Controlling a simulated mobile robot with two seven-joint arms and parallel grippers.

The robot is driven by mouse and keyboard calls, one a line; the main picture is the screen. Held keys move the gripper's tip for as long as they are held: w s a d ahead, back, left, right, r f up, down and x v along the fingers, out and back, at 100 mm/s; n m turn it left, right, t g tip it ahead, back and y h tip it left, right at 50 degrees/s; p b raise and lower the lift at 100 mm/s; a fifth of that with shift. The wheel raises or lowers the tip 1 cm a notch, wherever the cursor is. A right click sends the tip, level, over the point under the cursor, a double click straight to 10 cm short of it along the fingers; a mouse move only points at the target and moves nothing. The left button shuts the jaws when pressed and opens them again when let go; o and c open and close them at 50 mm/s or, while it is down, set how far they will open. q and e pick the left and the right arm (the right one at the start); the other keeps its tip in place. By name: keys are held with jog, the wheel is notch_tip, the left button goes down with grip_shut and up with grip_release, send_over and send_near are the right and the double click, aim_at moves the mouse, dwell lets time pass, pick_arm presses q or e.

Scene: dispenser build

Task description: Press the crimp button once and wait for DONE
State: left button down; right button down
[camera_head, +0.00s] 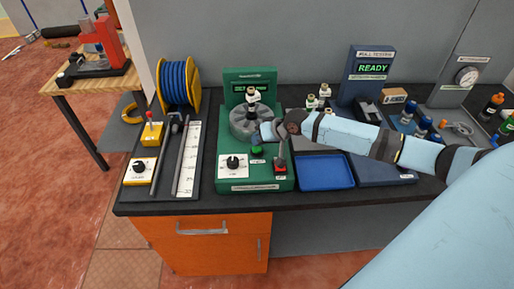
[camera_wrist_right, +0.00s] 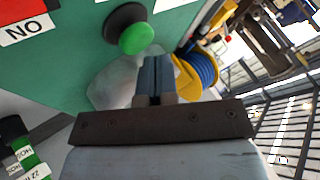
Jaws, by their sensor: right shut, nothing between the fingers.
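The green crimp machine (camera_head: 228,180) stands at the middle of the bench, with a round grey head (camera_head: 240,121) and a small display (camera_head: 240,93) whose text I cannot read. Its green button (camera_head: 257,150) is on the sloping front; in the right wrist view the button (camera_wrist_right: 136,38) shows as a green cap on a black collar. My right gripper (camera_head: 264,136) is shut and empty, just above the button. In the right wrist view its fingertips (camera_wrist_right: 156,60) are close beside the cap, apparently apart from it. My left gripper is out of view.
A blue tray (camera_head: 325,172) lies to the right, and a pull tester (camera_head: 371,70) showing READY stands behind. A blue wire spool (camera_head: 179,84) and a black tool tray (camera_head: 166,185) are left.

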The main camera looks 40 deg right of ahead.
jog(key=shift+f, duration=0.8)
dwell(0.6)
jog(key=shift+r, duration=0.1)
jog(key=shift+r+p, duration=0.9)
jog(key=shift+r, duration=0.05)
notch_tip(320, 180, up, 5)
jog(key=p, duration=0.5)
dwell(0.5)
